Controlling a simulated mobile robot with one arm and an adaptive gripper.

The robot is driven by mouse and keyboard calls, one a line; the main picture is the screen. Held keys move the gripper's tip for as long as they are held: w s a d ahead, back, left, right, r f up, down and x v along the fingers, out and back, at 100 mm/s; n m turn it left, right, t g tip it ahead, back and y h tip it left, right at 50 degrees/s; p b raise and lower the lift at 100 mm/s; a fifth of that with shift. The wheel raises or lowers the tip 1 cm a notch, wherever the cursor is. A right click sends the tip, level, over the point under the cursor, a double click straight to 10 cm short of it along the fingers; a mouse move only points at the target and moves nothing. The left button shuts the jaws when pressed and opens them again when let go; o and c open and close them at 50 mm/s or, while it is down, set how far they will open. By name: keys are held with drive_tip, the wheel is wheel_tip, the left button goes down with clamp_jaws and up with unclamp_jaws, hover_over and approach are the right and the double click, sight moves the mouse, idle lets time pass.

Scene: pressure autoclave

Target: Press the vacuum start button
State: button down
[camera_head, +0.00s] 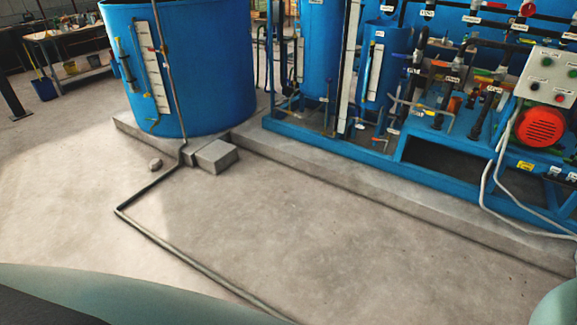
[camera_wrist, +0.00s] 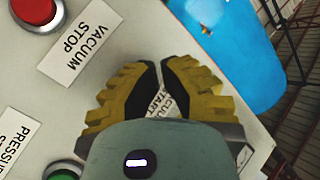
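In the wrist view my gripper (camera_wrist: 160,72) has yellow ribbed fingers with black inner pads. The fingertips appear to meet, with nothing seen held between them. The fingers are over the light control panel (camera_wrist: 105,20), and a partly covered label reading VACUUM START (camera_wrist: 163,101) shows between them. The vacuum start button itself cannot be seen; the fingers or gripper body may hide it. Contact with the panel cannot be judged. In the head view the button box (camera_head: 550,78) is at the right, with green and red buttons. My gripper is not seen there.
In the wrist view a red button (camera_wrist: 36,10) is beside the VACUUM STOP label (camera_wrist: 80,42). A green button (camera_wrist: 64,171) is at the lower left. In the head view a red motor (camera_head: 541,127) sits below the box, with open floor (camera_head: 260,230) before the plinth.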

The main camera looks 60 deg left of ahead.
drive_tip(key=shift+w, duration=0.15)
drive_tip(key=c, duration=1.7)
unclamp_jaws()
clamp_jaws()
drive_tip(key=shift+d, duration=0.1)
drive_tip(key=shift+w+d+b, duration=0.1)
drive_tip(key=shift+d+b, duration=0.15)
drive_tip(key=shift+b, duration=0.15)
